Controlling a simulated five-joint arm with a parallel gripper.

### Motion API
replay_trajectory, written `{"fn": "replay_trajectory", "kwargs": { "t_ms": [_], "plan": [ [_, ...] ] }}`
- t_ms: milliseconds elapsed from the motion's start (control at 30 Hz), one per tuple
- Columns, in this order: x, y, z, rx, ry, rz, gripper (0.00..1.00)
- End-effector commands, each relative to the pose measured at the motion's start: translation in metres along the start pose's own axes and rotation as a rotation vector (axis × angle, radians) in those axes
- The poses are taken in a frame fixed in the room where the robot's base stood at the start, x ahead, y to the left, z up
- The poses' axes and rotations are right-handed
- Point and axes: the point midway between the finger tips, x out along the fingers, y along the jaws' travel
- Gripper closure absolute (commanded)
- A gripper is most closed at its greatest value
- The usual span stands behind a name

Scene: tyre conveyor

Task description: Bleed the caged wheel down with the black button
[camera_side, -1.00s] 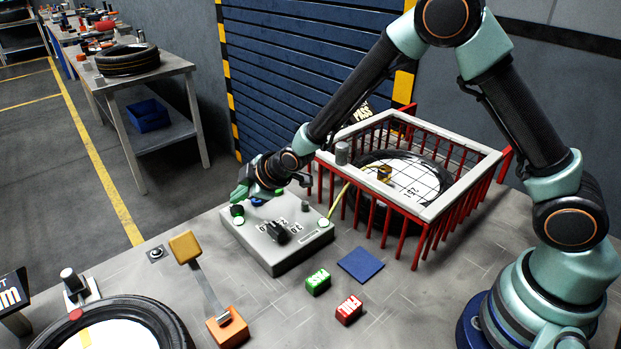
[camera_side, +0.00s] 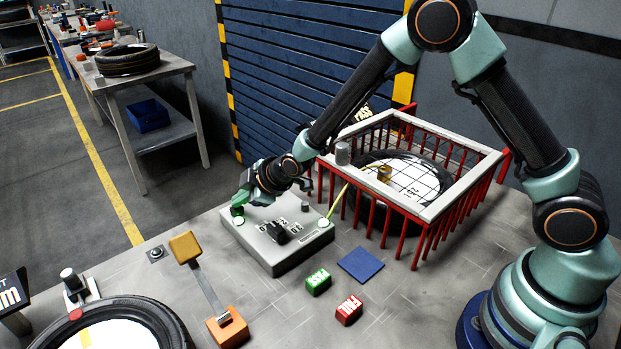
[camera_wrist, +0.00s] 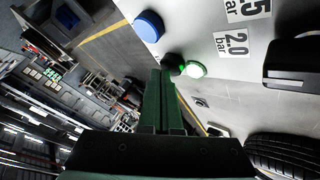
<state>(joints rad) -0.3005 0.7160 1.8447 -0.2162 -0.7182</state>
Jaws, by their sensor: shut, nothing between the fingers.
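The caged wheel (camera_side: 432,168), a black tyre with a pale centre, lies inside the red-barred cage (camera_side: 487,166). The grey control box (camera_side: 285,262) stands left of the cage, with a dial and bar labels on top. My gripper (camera_side: 238,207) is shut and empty, pointing down at the box's far left corner. In the wrist view the black button (camera_wrist: 172,61) is right at my fingertips (camera_wrist: 163,75), partly hidden by them; I cannot tell whether they touch. A lit green lamp (camera_wrist: 195,69) is beside it, and a blue button (camera_wrist: 148,26) is farther along the box.
A yellow hose (camera_side: 339,198) runs from the box to the cage. A blue pad (camera_side: 360,265), a green PASS block (camera_side: 318,281) and a red FOUL block (camera_side: 349,310) lie in front. An orange-based lever (camera_side: 228,327) and another tyre (camera_side: 150,315) are at the left.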

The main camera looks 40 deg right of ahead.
Motion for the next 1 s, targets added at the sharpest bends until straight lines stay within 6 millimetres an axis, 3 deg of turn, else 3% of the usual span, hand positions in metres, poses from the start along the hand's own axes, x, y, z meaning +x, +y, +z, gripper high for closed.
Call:
{"fn": "replay_trajectory", "kwargs": {
  "t_ms": [1000],
  "plan": [
    [0.0061, -0.0044, 0.0052, 0.0, -0.002, -0.001, 1.0]
  ]
}}
